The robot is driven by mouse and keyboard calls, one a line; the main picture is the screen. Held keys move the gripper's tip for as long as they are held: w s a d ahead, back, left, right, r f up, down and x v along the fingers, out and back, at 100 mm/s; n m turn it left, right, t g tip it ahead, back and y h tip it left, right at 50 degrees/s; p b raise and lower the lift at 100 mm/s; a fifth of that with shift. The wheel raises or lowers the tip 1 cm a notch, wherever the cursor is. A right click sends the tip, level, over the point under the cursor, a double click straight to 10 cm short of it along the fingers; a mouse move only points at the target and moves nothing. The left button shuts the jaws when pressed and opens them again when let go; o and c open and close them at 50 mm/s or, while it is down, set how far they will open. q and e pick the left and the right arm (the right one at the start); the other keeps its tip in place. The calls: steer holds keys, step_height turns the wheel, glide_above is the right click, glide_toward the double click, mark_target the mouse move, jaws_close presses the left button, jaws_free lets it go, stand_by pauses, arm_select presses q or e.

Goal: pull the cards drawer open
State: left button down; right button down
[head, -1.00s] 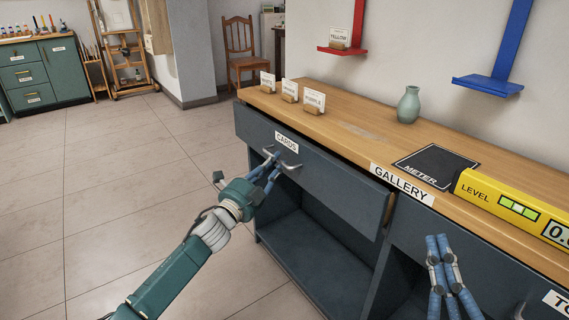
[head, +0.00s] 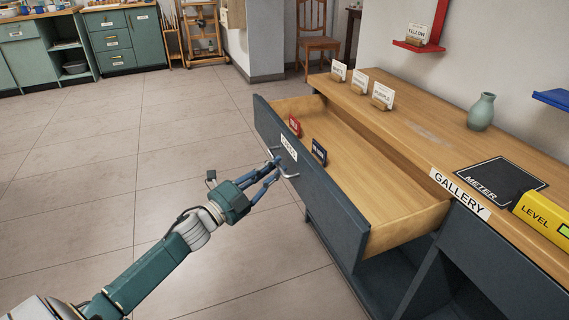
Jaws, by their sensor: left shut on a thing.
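The cards drawer (head: 330,203) is pulled well out from under the wooden counter. Its dark front carries a white label reading CARDS and a metal handle (head: 290,176). My left gripper (head: 277,168) is shut on the handle, at the drawer's outer face. My right gripper is out of the head view.
On the counter (head: 420,132) stand three white cards in wooden holders (head: 360,82), a green vase (head: 481,112), a black METER pad (head: 500,183) and a yellow level (head: 545,215). Red (head: 418,46) and blue (head: 553,98) shelves hang above. The tiled floor at left is clear.

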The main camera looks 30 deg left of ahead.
arm_select(q)
steer(key=shift+s+f, duration=0.1)
steer(key=shift+s, duration=0.05)
steer(key=c, duration=1.7)
jaws_free()
steer(key=shift+o, duration=0.2)
steer(key=v, duration=1.2)
